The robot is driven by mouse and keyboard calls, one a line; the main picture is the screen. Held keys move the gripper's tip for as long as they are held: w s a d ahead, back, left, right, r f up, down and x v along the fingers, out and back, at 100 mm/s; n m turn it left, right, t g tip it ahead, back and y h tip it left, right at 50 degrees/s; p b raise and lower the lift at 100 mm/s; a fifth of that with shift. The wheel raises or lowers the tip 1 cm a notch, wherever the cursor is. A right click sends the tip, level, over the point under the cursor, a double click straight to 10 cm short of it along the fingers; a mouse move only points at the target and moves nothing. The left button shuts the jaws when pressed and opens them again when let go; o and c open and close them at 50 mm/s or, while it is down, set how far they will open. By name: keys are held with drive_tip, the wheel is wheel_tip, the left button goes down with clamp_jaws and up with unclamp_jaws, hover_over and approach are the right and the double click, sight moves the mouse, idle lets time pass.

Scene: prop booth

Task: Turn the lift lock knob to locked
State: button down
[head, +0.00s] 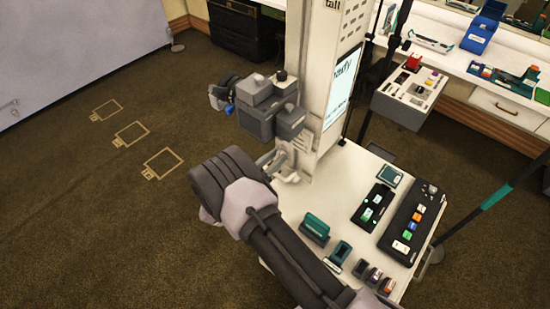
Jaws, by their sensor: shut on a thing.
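A white upright column (328,70) stands at the back edge of a white table. My arm reaches up from the bottom of the head view, and its dark, sleeved bulk covers part of the near side. My gripper (279,163) is small in the picture, beyond the arm's bend, low beside the column's left side. It is shut on a small part there, which appears to be the lift lock knob. The knob is mostly hidden by the fingers, and its setting cannot be read.
A grey box assembly (272,108) juts from the column just above my gripper. The white table (335,205) carries a teal holder (315,229), a black panel (378,205) and a black tray (400,243). Brown carpet with outlined marks lies open to the left.

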drive_tip(key=shift+f+m+b, duration=0.1)
drive_tip(key=shift+m+b, duration=0.2)
drive_tip(key=shift+m, duration=0.1)
drive_tip(key=m+b, duration=0.2)
drive_tip(key=shift+m, duration=0.4)
drive_tip(key=m+b, duration=0.3)
drive_tip(key=m, duration=0.2)
drive_tip(key=shift+s+d, duration=0.1)
drive_tip(key=m+b, duration=0.4)
drive_tip(key=m, duration=0.1)
drive_tip(key=shift+f+m+y+b, duration=0.1)
drive_tip(key=shift+m+y+b, duration=0.2)
drive_tip(key=shift+m+b, duration=1.35)
drive_tip(key=shift+m, duration=0.45)
drive_tip(key=c, duration=1.1)
unclamp_jaws()
drive_tip(key=shift+c, duration=0.2)
